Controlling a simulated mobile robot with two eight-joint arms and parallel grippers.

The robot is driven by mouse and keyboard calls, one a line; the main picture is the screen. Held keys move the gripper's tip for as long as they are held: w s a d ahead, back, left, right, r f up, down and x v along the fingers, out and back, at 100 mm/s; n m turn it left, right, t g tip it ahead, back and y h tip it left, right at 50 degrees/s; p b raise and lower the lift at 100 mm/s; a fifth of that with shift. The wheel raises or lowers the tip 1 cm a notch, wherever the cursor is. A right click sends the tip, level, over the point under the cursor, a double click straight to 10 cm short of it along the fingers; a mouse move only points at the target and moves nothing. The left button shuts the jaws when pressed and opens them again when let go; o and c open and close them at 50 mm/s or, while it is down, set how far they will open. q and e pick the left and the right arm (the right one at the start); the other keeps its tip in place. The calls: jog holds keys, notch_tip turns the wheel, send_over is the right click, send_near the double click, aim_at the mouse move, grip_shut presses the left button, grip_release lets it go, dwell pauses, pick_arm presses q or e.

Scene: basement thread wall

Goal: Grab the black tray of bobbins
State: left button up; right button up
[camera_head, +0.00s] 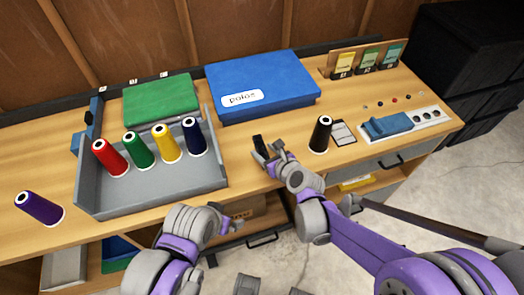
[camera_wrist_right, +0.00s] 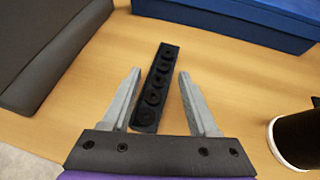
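The black tray of bobbins (camera_wrist_right: 157,92) is a narrow black strip with a row of several round bobbins, lying on the wooden table. In the head view the tray (camera_head: 258,142) shows small, just beyond my right gripper (camera_head: 266,157). In the right wrist view my right gripper (camera_wrist_right: 159,74) is open, with one finger on each side of the tray and gaps visible on both sides. Whether the fingertips are down at the tray's height is hard to tell. My left gripper (camera_head: 236,221) is low at the table's front edge, with its fingers too small to read.
A grey tray (camera_head: 150,200) with several coloured thread cones stands left. A blue box (camera_head: 262,85) lies behind the bobbins. A black cone (camera_head: 320,134) stands to the right, close to my right arm. Bare tabletop surrounds the bobbin tray.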

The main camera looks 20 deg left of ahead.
grip_shut()
